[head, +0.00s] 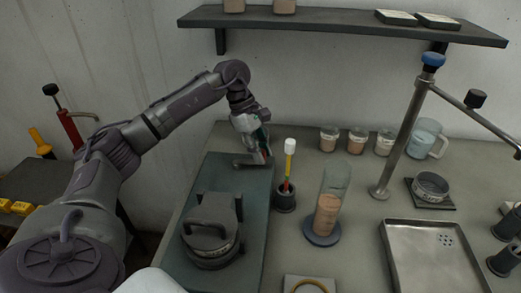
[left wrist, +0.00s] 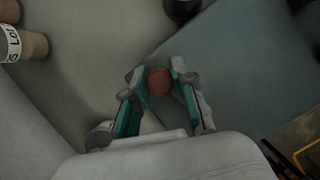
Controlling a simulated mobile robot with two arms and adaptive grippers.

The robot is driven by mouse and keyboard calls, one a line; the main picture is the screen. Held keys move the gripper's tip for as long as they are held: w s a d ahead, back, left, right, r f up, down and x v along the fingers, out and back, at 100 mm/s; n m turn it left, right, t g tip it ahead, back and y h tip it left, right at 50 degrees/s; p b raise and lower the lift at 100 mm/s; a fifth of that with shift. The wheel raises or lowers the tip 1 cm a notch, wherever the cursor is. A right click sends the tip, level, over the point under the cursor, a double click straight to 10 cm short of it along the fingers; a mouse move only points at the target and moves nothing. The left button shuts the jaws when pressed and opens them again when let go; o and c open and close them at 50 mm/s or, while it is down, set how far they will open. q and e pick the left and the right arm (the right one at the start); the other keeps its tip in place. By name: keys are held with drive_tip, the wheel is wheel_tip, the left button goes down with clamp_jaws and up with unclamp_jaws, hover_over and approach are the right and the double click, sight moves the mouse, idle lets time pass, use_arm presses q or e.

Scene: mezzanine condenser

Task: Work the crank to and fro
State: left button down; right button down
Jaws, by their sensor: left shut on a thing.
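My left gripper (head: 262,150) reaches down over the far end of a dark green board (head: 225,175). In the left wrist view, its two fingers (left wrist: 160,88) are shut on a round reddish-brown knob (left wrist: 160,81). I take this knob for the crank's grip. In the head view a short grey arm (head: 243,163) lies low beside the fingertips, and the gripper hides most of what it joins. My right gripper is not in view.
A dark round lidded device (head: 212,230) stands nearer on the board. Close right of the gripper are a dark cup with a yellow-and-red stick (head: 289,165) and a tilted glass cylinder (head: 330,200). A metal post (head: 405,130) and a tray (head: 435,255) stand further right.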

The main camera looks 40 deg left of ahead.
use_arm(q)
drive_tip(key=shift+s, duration=0.1)
idle(0.3)
drive_tip(key=c, duration=0.9)
unclamp_jaws()
drive_tip(key=shift+d, duration=0.1)
drive_tip(key=shift+r, duration=0.15)
drive_tip(key=v, duration=0.7)
drive_tip(key=shift+r, duration=0.15)
